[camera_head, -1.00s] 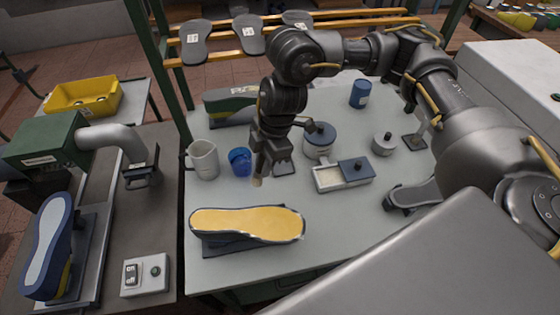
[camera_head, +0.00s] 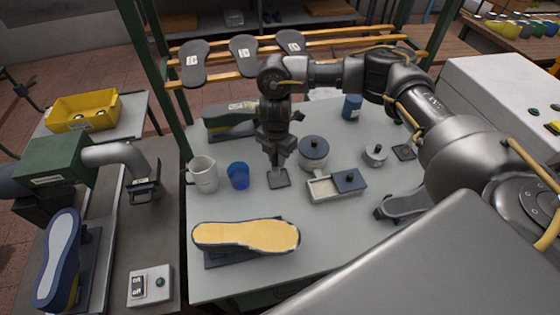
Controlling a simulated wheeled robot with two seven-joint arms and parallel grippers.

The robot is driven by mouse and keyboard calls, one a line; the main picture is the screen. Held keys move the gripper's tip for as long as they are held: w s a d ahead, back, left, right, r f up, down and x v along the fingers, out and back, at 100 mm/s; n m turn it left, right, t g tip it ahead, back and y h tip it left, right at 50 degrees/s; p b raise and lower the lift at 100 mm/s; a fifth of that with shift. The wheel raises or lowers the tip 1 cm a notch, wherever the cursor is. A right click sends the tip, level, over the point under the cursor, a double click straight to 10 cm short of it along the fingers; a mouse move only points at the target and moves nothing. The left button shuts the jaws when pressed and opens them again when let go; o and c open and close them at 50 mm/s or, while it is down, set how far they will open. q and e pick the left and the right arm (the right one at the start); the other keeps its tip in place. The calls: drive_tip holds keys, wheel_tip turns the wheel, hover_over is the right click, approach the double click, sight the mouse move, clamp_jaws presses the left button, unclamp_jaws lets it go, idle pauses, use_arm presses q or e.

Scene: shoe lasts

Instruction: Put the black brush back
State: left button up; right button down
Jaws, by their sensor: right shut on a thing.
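My right gripper (camera_head: 277,160) points down over the small dark square holder (camera_head: 279,181) near the middle of the table. It is shut on the black brush (camera_head: 277,171), which is mostly hidden by the fingers; only a small pale part shows below them. The brush is upright, with its lower end at or just above the holder; I cannot tell whether it touches. My left gripper is out of view.
A blue cup (camera_head: 238,177) and white pitcher (camera_head: 203,175) stand left of the holder. A lidded pot (camera_head: 314,152) and a tray (camera_head: 322,190) are close on its right. A yellow-faced sole (camera_head: 246,236) lies in front. Table between sole and holder is clear.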

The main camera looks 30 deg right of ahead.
drive_tip(key=shift+w+d+f, duration=0.4)
drive_tip(key=shift+w+f, duration=0.05)
drive_tip(key=shift+f, duration=0.3)
drive_tip(key=shift+w+d+f, duration=0.4)
drive_tip(key=shift+f, duration=0.3)
drive_tip(key=shift+w+d+f, duration=0.15)
drive_tip(key=shift+f, duration=1.6)
drive_tip(key=shift+f+b, duration=0.15)
drive_tip(key=shift+b, duration=0.2)
drive_tip(key=c, duration=1.2)
unclamp_jaws()
drive_tip(key=shift+c, duration=0.2)
wheel_tip(320, 180, up, 12)
